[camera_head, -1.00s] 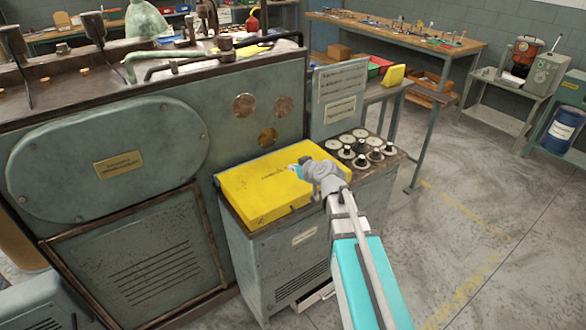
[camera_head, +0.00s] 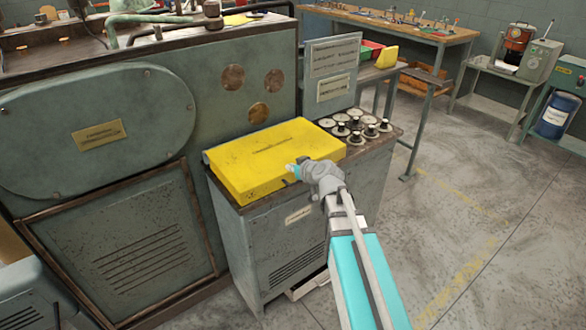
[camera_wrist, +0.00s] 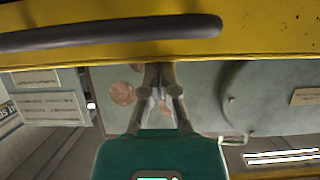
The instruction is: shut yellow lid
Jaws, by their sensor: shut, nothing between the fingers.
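The yellow lid (camera_head: 255,155) lies roughly flat on top of the grey-green cabinet in the head view. A small label shows on its top. I cannot tell whether a small gap remains beneath it. In the wrist view the yellow lid (camera_wrist: 270,35) crosses the top of the picture, with a dark bar handle on it. My gripper (camera_head: 292,172) is at the lid's front edge, toward the right, and hides part of that edge. In the wrist view my gripper (camera_wrist: 158,70) has its fingers together and empty, close to the lid's edge. I cannot tell whether they touch it.
The cabinet (camera_head: 275,245) stands against a large machine (camera_head: 150,200) on the left. Several round black-knobbed parts (camera_head: 357,127) sit right of the lid. The floor (camera_head: 480,200) at right is clear.

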